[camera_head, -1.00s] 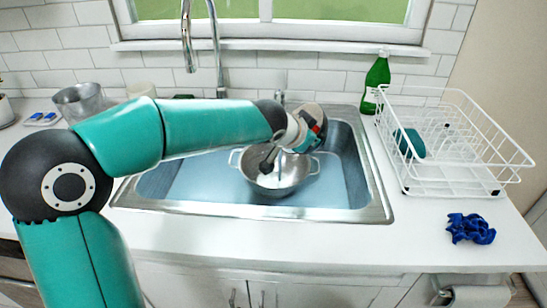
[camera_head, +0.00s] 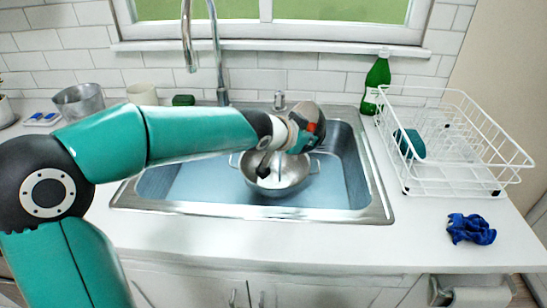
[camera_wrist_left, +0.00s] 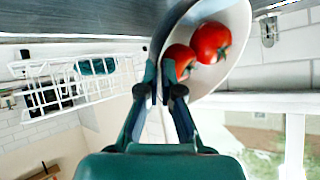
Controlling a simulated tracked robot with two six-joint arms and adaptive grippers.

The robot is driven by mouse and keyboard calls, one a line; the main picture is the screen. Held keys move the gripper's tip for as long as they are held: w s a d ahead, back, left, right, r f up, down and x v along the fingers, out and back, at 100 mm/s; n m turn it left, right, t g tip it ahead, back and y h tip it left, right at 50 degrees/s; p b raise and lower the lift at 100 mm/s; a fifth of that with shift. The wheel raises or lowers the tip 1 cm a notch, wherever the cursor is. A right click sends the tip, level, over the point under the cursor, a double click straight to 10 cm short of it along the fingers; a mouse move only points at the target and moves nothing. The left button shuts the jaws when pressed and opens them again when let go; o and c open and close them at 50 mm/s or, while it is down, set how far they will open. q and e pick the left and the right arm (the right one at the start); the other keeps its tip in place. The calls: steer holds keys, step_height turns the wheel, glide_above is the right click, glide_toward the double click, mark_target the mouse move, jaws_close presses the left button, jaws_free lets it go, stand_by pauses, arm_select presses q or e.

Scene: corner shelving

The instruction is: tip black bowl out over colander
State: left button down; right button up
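The bowl (camera_head: 307,112) is held above the back of the sink, over the far side of the colander. It looks dark greyish brown in the head view and pale inside in the wrist view (camera_wrist_left: 238,45). Two red tomatoes (camera_wrist_left: 211,42) are in it. My left gripper (camera_wrist_left: 164,90) is shut on the bowl's rim; in the head view the gripper (camera_head: 303,135) is small and partly hidden. The bowl looks tilted, but its exact angle is hard to tell. The metal colander (camera_head: 285,187) sits in the sink, its far part covered by my left gripper. My right gripper is out of view.
The sink (camera_head: 345,205) has a faucet (camera_head: 221,90) behind it. A white dish rack (camera_head: 455,175) and green bottle (camera_head: 377,75) stand at right, with a blue cloth (camera_head: 470,229) in front. A metal pot (camera_head: 80,104) and cream cup (camera_head: 142,93) are at back left.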

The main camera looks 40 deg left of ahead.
arm_select(q)
steer(key=shift+s+a+r+n+t, duration=0.25)
steer(key=shift+r+n+t, duration=0.05)
steer(key=shift+t, duration=0.2)
steer(key=shift+s+a+h, duration=0.1)
steer(key=shift+s+h, duration=0.05)
steer(key=shift+h, duration=0.25)
steer(key=shift+w+d+f+m+g+y, duration=0.3)
steer(key=shift+w+d+f+g, duration=0.1)
steer(key=shift+d+g, duration=0.15)
steer(key=shift+w+d+f+m+g+y, duration=0.2)
steer(key=shift+w+d+f+m+g, duration=0.15)
steer(key=shift+d+g, duration=0.2)
stand_by(0.4)
